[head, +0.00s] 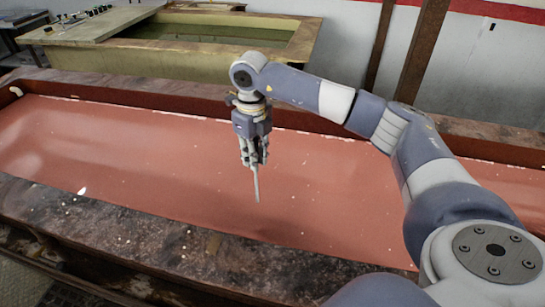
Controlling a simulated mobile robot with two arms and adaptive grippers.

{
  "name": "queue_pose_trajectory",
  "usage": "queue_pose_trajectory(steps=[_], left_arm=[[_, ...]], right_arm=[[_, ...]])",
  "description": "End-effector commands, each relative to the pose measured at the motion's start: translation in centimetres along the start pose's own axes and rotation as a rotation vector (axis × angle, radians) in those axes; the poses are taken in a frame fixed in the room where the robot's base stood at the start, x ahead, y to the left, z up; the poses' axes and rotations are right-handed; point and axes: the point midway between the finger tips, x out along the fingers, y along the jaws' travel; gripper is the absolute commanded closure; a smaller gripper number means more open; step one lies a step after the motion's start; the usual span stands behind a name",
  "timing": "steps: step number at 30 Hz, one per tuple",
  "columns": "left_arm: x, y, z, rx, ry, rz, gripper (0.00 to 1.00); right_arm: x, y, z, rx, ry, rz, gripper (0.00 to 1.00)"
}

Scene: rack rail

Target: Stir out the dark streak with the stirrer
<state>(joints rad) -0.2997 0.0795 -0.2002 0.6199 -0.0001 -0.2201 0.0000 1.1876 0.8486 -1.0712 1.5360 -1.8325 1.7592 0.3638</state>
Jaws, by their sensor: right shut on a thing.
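My right gripper (254,155) hangs over the middle of a long trough (110,237) filled with flat reddish-pink material (130,150). It is shut on a thin pale stirrer (257,184), which points down. The stirrer's tip is over or at the red surface; I cannot tell whether it touches. A darker area (262,215) shows on the surface around and below the tip; I cannot tell whether it is the streak or a shadow. My left gripper is not in view.
The trough's dark, worn near rim runs across the front, and its far wall stands behind the gripper. A yellowish tank (170,62) with greenish contents stands behind. Rusty posts (418,50) stand before a pale wall at the back right.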

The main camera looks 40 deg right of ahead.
Motion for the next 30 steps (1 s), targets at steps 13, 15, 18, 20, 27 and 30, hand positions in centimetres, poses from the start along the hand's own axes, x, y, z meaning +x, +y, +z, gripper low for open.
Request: queue_pose_trajectory(steps=[13, 15, 18, 20, 27, 30], left_arm=[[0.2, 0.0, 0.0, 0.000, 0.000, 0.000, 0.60], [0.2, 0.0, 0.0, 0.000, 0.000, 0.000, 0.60], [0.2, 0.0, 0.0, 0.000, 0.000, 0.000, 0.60], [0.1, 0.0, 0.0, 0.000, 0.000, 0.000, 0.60], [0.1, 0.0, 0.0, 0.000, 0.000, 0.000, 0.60], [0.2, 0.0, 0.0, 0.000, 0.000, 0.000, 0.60]], right_arm=[[-0.1, 3.0, 5.8, -0.001, -0.002, 0.000, 1.00], [-0.1, 3.1, 6.1, -0.001, -0.001, -0.001, 1.00], [-0.1, 2.9, 5.8, 0.000, 0.000, -0.002, 1.00], [-0.1, 2.5, 5.1, 0.001, 0.000, -0.002, 1.00], [0.0, 0.7, 1.6, 0.001, 0.000, -0.002, 1.00], [0.0, 0.0, 0.2, 0.001, 0.000, -0.002, 1.00]])
